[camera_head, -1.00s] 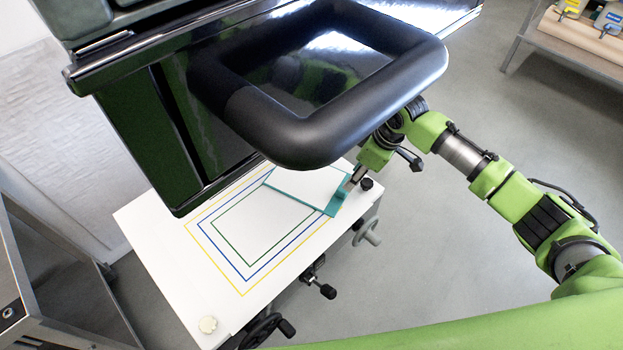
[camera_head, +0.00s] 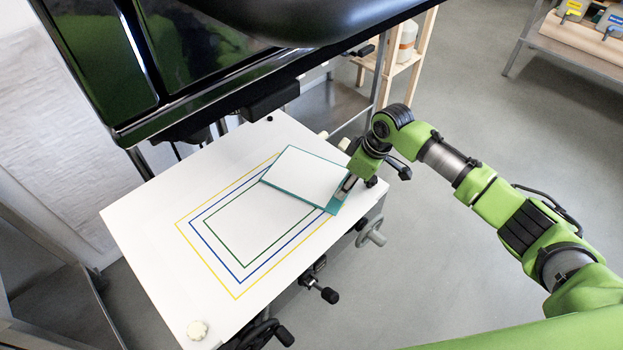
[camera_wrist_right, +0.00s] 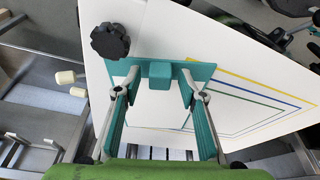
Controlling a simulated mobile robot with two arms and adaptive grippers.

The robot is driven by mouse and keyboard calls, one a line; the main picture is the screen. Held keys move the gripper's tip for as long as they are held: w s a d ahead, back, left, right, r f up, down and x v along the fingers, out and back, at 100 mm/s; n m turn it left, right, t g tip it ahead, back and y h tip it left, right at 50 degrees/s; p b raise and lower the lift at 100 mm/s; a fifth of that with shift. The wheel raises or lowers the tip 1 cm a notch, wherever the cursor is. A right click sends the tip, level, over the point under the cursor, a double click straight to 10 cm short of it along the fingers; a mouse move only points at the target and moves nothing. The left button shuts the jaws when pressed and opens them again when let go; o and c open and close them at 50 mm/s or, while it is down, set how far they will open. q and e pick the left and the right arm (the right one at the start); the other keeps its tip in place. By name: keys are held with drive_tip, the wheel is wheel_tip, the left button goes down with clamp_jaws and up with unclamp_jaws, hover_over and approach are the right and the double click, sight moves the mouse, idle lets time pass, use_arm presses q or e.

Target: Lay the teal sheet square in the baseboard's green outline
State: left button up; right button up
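The teal-edged sheet (camera_head: 305,174), with a white top face, lies on the white baseboard (camera_head: 150,215). It is turned relative to the green outline (camera_head: 228,246) and overlaps the outline's upper right part. A teal strip with a small raised tab (camera_wrist_right: 160,74) runs along its near right end. My right gripper (camera_head: 346,187) is at this end. In the right wrist view its fingers (camera_wrist_right: 159,80) stand apart on either side of the tab, with a gap at each side. The sheet covers part of the outlines. My left gripper is not in view.
Blue (camera_head: 240,279) and yellow (camera_head: 236,297) outlines surround the green one. A dark enlarger body (camera_head: 200,60) hangs over the board's far side. A black knob (camera_wrist_right: 110,41) stands near the sheet's end.

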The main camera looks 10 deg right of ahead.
drive_tip(key=shift+f, duration=0.1)
idle(0.6)
drive_tip(key=shift+p, duration=0.5)
drive_tip(key=shift+p, duration=0.4)
clamp_jaws()
idle(0.3)
